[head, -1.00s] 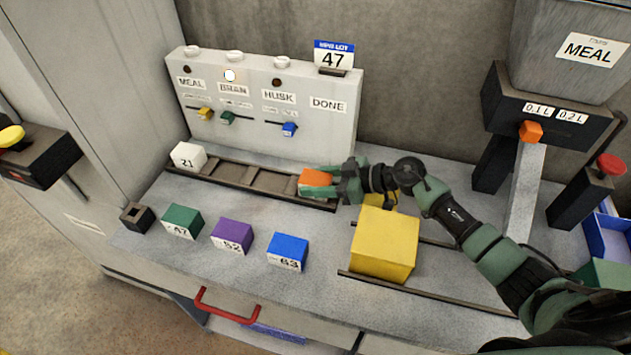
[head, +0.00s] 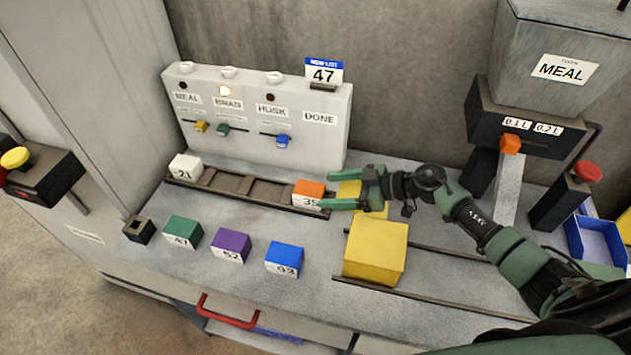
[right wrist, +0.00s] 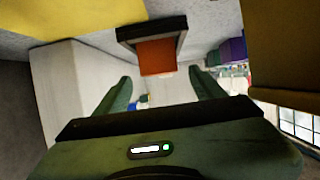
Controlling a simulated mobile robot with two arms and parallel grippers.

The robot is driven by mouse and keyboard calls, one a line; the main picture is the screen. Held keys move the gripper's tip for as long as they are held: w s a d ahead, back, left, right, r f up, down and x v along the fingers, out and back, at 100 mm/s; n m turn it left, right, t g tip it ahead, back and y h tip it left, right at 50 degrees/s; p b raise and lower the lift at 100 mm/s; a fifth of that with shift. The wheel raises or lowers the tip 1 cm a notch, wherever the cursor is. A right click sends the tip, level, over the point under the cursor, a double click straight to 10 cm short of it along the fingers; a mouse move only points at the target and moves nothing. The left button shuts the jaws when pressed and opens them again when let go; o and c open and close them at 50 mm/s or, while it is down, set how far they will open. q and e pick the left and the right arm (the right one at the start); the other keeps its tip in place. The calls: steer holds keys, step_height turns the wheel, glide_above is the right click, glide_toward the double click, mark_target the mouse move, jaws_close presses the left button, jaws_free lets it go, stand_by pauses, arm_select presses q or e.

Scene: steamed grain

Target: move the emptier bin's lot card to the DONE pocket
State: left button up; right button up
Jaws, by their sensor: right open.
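My right gripper (head: 333,188) is open and empty, just right of an orange block marked 35 (head: 308,194). That block sits in the right end of a dark slotted rail (head: 229,181); it also shows ahead between my spread fingers in the right wrist view (right wrist: 157,57). A white board (head: 330,142) behind carries MEAL, BRAN, HUSK and DONE labels (head: 319,118). Three sliders lie under the first labels, and the lamp (head: 224,91) above BRAN is lit. A blue-and-white NEW LOT card marked 47 (head: 323,75) stands on top above DONE. I cannot tell which item is the bin's lot card.
A white block marked 21 (head: 185,167) sits in the rail's left end. Green (head: 183,232), purple (head: 231,246) and blue (head: 285,258) blocks stand in front. A large yellow box (head: 375,250) is near my arm. A MEAL hopper (head: 550,65) stands right.

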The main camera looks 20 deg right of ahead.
arm_select(q)
step_height(320, 180, up, 3)
steer(key=shift+f+p, duration=0.1)
steer(key=shift+p, duration=0.85)
arm_select(e)
steer(key=v, duration=0.5)
steer(key=shift+d, duration=0.1)
